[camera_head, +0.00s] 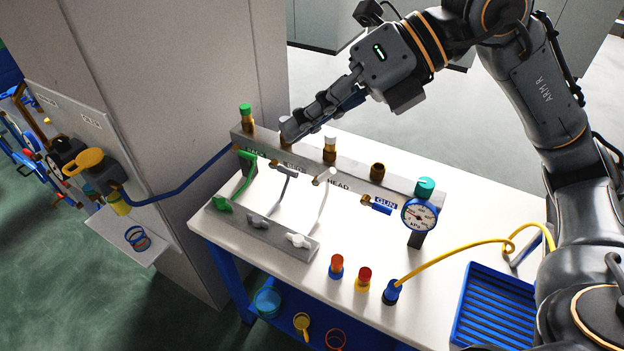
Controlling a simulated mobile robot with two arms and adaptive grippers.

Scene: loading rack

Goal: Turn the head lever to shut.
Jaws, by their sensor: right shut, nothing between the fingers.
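A grey bar (350,171) runs along the back of the white bench, with printed labels on its front. The white lever (324,177) sits just left of the HEAD label (338,186); it points up to the right, and a white hose hangs below it. My right gripper (292,132) is shut and empty. Its fingertips are over the bar, up and left of the white lever, in front of a brown fitting that they partly hide. I cannot tell whether they touch that fitting. My left gripper is out of view.
Green (246,157), grey (286,169) and blue (380,207) levers share the bar. A gauge (419,215) stands right. Several coloured fittings, a yellow hose (450,247) and a blue tray (494,310) occupy the bench front. A grey pillar (180,100) stands left.

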